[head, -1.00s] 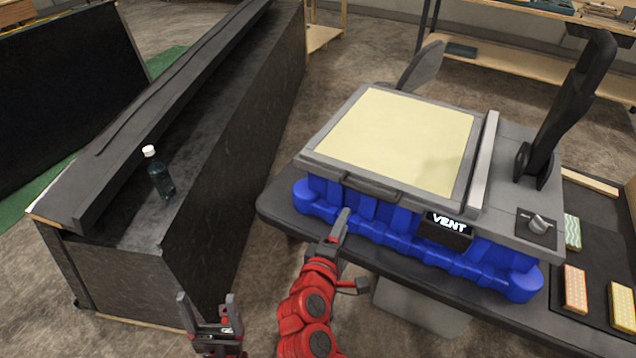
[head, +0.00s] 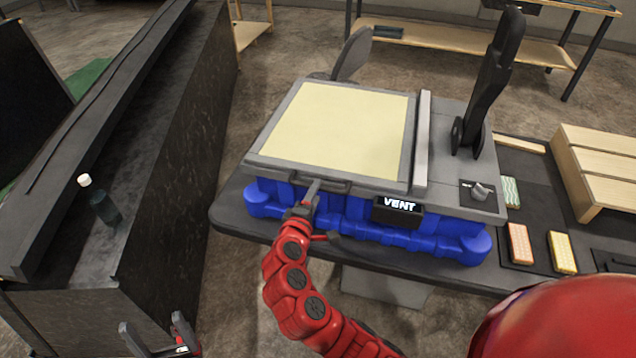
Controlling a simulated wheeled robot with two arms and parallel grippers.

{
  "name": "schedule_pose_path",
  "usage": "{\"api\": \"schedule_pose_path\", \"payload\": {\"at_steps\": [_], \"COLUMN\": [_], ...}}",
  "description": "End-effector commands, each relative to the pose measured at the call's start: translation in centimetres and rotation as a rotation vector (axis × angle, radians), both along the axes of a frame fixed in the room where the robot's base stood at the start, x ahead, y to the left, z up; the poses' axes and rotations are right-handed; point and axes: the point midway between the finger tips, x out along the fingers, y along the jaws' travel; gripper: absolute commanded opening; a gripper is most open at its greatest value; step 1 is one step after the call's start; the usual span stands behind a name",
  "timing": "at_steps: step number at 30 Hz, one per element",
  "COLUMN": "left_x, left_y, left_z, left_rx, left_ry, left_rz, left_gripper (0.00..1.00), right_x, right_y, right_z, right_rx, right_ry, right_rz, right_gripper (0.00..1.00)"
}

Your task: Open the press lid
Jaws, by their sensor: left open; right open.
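The press (head: 470,215) stands on a dark table, with a blue ribbed base and a "VENT" display (head: 398,208) on its front. Its lid (head: 340,130), a grey frame around a cream panel, lies flat and looks shut. A dark handle (head: 335,185) sits on the lid's front edge. My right gripper (head: 313,190) is open at the left part of this handle; I cannot tell whether it touches or whether the handle is between the fingers. My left gripper (head: 155,340) is open and empty at the bottom left, away from the press, partly cut off.
A black upright lever (head: 490,85) and a knob (head: 480,190) are on the press's right side. Coloured blocks (head: 518,243) and a wooden crate (head: 600,165) are further right. A dark counter (head: 165,150) with a bottle (head: 102,205) stands left, with a floor gap between.

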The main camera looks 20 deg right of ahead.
Motion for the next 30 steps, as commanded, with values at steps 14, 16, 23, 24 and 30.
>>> {"api": "schedule_pose_path", "payload": {"at_steps": [14,16,23,24,30], "left_x": [0.0,0.0,0.0,0.0,0.0], "left_y": [0.0,0.0,0.0,0.0,0.0], "left_z": [1.0,0.9,0.9,0.9,0.9], "left_rx": [0.000,0.000,0.000,0.000,0.000], "left_ry": [0.000,0.000,0.000,0.000,0.000], "left_rz": [0.000,0.000,0.000,0.000,0.000], "left_gripper": [0.78,0.78,0.78,0.78,0.78], "right_x": [3.0,3.0,3.0,3.0,3.0], "right_y": [-1.9,-1.9,-1.9,-1.9,-1.9], "right_z": [-0.7,-0.8,-0.8,-0.8,-0.8], "right_rx": [0.002,0.001,0.001,0.001,0.001], "right_ry": [-0.002,-0.001,-0.001,-0.001,-0.001], "right_rz": [0.003,0.003,0.002,0.002,0.002], "right_gripper": [0.48,0.48,0.20,0.12,0.00]}}
